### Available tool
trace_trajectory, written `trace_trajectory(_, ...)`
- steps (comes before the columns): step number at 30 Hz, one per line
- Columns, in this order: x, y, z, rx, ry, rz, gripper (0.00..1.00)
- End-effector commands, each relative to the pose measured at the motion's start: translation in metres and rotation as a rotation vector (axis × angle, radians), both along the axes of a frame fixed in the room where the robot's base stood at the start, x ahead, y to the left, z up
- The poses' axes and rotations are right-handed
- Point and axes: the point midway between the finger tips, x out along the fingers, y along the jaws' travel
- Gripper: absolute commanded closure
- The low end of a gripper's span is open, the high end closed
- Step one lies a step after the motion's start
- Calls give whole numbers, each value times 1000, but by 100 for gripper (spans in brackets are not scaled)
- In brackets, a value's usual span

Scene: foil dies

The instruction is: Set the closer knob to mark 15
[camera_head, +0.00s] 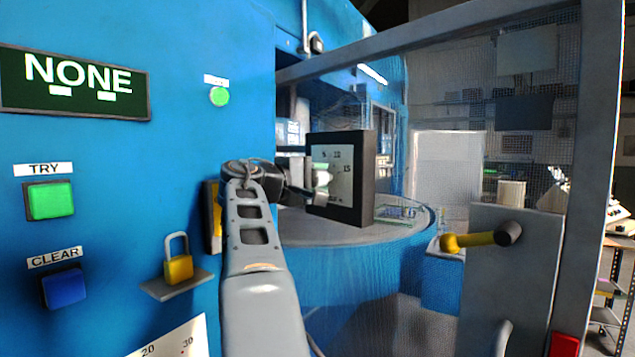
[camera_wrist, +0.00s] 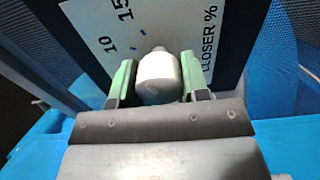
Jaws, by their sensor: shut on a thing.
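The closer panel (camera_head: 356,190) is a black-framed box with a white dial face, seen past my arm in the head view. In the wrist view its white dial plate (camera_wrist: 112,30) shows the numbers 10 and 15, blue tick marks and the words CLOSER %. The pale closer knob (camera_wrist: 158,77) sits between the green fingers of my gripper (camera_wrist: 157,80), which is shut on it. In the head view my gripper (camera_head: 308,182) is at the left part of the dial face. I cannot tell exactly which mark the knob points at.
On the blue wall at left are a NONE display (camera_head: 75,84), a green TRY button (camera_head: 50,201), a blue CLEAR button (camera_head: 64,288) and a yellow padlock (camera_head: 179,269) on a small shelf.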

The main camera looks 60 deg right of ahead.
Motion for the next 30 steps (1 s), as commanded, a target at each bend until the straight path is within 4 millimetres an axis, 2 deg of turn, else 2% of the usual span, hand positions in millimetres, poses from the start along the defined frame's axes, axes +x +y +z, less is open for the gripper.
trace_trajectory(14,0,0,0,-2,-11,-1,82)
trace_trajectory(15,0,0,0,-2,-11,-1,54)
trace_trajectory(21,0,0,0,-2,-10,-1,35)
trace_trajectory(22,0,0,0,-2,-10,-1,32)
trace_trajectory(30,1,2,0,-3,-9,1,32)
